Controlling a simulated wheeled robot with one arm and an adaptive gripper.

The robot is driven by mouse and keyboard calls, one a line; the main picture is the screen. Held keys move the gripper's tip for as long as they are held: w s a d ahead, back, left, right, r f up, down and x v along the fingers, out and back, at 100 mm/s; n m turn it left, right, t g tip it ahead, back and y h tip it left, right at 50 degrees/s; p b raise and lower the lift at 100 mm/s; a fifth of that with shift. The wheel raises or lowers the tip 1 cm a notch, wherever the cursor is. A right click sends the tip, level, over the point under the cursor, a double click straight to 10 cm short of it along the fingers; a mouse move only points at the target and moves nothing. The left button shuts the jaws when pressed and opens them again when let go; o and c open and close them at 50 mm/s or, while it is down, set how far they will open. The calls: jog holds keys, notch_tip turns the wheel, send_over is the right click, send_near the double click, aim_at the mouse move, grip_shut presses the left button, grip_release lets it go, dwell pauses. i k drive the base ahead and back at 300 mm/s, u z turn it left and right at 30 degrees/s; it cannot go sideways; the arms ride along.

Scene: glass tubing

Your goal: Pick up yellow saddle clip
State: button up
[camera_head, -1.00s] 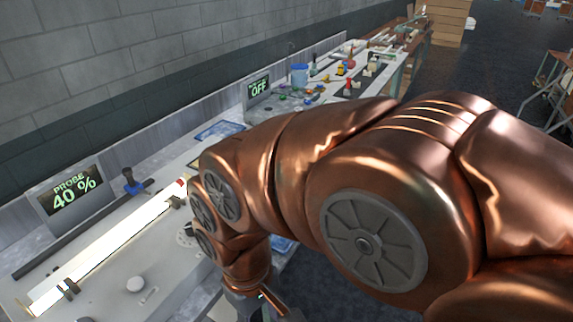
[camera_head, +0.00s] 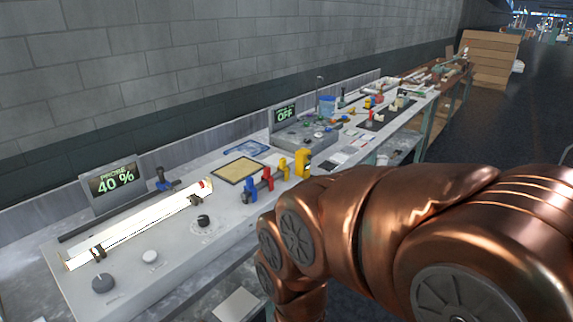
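Several coloured upright pieces stand in a row on the bench, just left of my arm: a blue piece (camera_head: 250,189), a red piece (camera_head: 267,178), a small yellow piece (camera_head: 283,166) and a larger yellow piece (camera_head: 302,163) at the right end. The yellow saddle clip is probably one of these two yellow pieces; I cannot tell which at this size. My copper arm is in front of the bench, bent down to the bottom edge. My gripper is below the picture.
A probe console (camera_head: 170,262) with knobs and a lit glass tube (camera_head: 140,226) fills the left. A display reading 40 % (camera_head: 115,180) stands behind it. A tan-topped pad (camera_head: 238,170) lies beside the clips.

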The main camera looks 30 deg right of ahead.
aim_at(282, 166)
jog(key=z, duration=0.45)
jog(key=i, duration=0.85)
jog(key=u, duration=1.3)
jog(key=k, duration=0.5)
jog(key=z, duration=0.65)
